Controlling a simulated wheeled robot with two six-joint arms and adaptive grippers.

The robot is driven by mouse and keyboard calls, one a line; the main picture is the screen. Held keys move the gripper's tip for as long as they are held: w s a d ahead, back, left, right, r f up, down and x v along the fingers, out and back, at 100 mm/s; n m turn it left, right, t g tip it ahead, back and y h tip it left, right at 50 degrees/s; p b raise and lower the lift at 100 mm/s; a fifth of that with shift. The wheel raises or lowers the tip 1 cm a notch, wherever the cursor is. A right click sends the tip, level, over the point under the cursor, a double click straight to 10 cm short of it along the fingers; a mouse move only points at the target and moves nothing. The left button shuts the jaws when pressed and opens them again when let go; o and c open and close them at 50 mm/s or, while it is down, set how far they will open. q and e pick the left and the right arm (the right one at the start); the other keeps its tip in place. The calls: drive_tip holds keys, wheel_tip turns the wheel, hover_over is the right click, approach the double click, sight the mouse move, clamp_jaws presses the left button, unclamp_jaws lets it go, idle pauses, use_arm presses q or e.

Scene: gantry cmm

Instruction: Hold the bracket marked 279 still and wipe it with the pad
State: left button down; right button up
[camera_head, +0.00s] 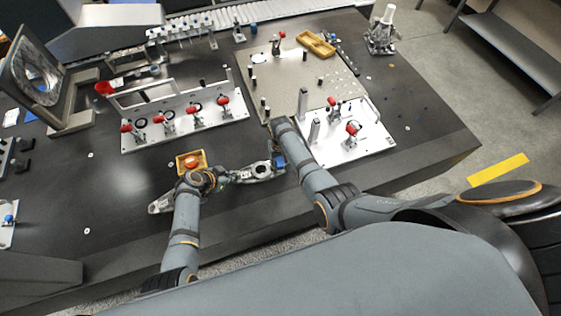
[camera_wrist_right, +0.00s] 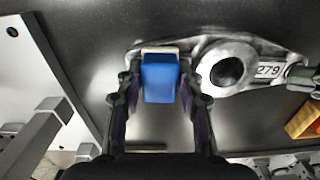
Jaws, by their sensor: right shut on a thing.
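The grey metal bracket marked 279 (camera_wrist_right: 268,71) lies on the dark table; its marked end also shows in the head view (camera_head: 252,173). My left gripper (camera_head: 216,178) is at the bracket's middle and hides part of it. Its fingers reach in at the right edge of the right wrist view (camera_wrist_right: 303,78), beside the number; whether they are closed on the bracket is unclear. My right gripper (camera_wrist_right: 158,95) is shut on the blue pad (camera_wrist_right: 160,77), which has a pale edge. The pad is at the bracket's ring end, next to the large hole; contact is unclear.
A small wooden tray (camera_head: 181,166) with an orange item stands just behind my left gripper. A white fixture with red clamps (camera_head: 184,127) stands behind it. A white plate with red-tipped clamps (camera_head: 367,149) lies right of my right arm. The table front left is mostly clear.

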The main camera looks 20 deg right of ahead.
drive_tip(key=shift+s+f, duration=0.15)
drive_tip(key=shift+s, duration=0.5)
drive_tip(key=shift+s, duration=0.45)
drive_tip(key=shift+w, duration=2)
drive_tip(key=shift+s, duration=0.1)
drive_tip(key=shift+s, duration=0.9)
